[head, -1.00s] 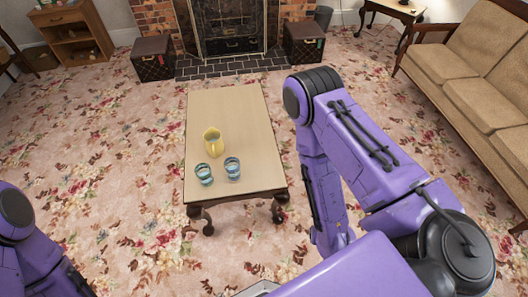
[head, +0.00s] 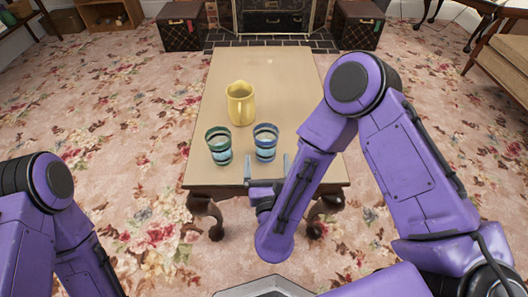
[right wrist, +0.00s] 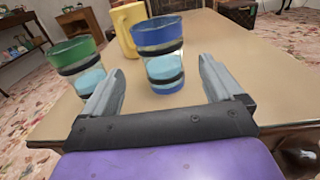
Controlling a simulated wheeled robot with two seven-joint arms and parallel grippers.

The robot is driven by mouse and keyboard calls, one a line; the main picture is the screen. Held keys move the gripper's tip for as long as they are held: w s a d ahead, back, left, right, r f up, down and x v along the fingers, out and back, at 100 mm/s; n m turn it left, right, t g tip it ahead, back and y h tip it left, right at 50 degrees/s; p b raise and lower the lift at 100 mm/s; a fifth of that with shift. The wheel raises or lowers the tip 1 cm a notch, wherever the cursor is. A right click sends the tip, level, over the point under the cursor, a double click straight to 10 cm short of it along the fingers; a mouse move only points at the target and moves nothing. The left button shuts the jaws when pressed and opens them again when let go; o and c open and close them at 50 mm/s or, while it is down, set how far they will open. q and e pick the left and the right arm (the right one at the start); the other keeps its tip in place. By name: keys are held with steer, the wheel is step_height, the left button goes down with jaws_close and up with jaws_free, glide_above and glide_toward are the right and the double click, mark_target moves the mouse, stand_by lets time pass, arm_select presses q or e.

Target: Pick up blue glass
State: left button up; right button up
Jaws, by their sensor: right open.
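The blue glass (head: 265,142) has a blue rim and dark bands and stands upright near the table's front edge. In the right wrist view the blue glass (right wrist: 160,55) stands just beyond my jaws, a little left of their middle. My right gripper (head: 266,167) is open and empty, just in front of the glass; its two fingers (right wrist: 158,85) point toward it. A similar green-rimmed glass (head: 219,146) stands to the left; it also shows in the right wrist view (right wrist: 79,72). My left arm is at the lower left, its gripper out of sight.
A yellow pitcher (head: 241,104) stands on the wooden table (head: 262,73) behind the two glasses. The table's right and far parts look bare. Floral carpet (head: 130,130) surrounds it. Dark trunks (head: 181,27) and a sofa (head: 503,60) stand farther off.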

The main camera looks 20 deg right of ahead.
mark_target(265, 135)
steer(key=x, duration=0.4)
steer(key=b+x, duration=0.1)
steer(key=x, duration=0.4)
steer(key=shift+w+d+f, duration=0.1)
steer(key=shift+w+f, duration=0.15)
steer(key=c, duration=1.2)
steer(key=shift+r, duration=0.15)
